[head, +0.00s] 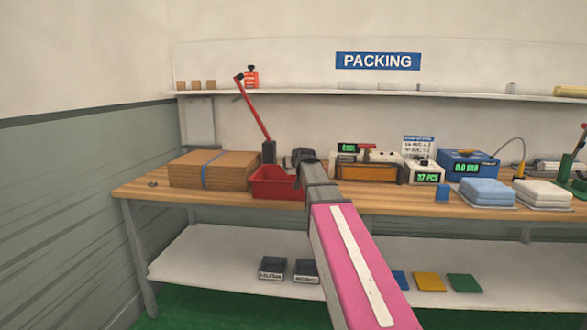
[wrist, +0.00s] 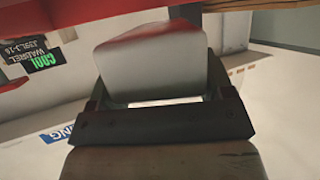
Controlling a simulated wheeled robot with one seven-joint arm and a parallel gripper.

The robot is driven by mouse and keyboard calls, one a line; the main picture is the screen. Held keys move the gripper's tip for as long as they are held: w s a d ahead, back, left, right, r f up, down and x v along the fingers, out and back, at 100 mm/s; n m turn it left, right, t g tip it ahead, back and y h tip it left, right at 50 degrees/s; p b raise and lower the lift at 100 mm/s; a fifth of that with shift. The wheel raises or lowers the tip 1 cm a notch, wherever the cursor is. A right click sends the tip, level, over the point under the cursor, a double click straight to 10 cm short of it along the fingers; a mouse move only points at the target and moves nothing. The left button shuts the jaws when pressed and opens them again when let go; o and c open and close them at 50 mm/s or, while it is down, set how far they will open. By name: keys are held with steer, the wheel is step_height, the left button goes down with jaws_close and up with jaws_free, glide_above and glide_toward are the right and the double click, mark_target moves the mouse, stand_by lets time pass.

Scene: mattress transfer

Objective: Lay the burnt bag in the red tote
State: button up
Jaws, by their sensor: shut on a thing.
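The red tote (head: 272,184) stands on the wooden bench, just right of the stacked cardboard. My gripper (head: 299,160) is at the tote's right end, at or just above its rim. In the wrist view my gripper is shut on a pale grey piece with a reddish upper part, which I take to be the burnt bag (wrist: 155,72). Any burn mark is not clear. In the head view the bag is hidden by my gripper and arm. A red band, likely the tote (wrist: 90,14), crosses the top of the wrist view.
Flat cardboard (head: 212,170) lies left of the tote, with a red-handled sealer (head: 257,115) behind it. A sealing machine (head: 366,172) and counting scale (head: 424,172) stand to the right. Blue bags (head: 487,191) and white bags (head: 543,194) lie farther right.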

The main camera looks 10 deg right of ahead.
steer(key=shift+f, duration=0.7)
steer(key=shift+f, duration=0.6)
steer(key=o, duration=1)
steer(key=shift+r, duration=0.1)
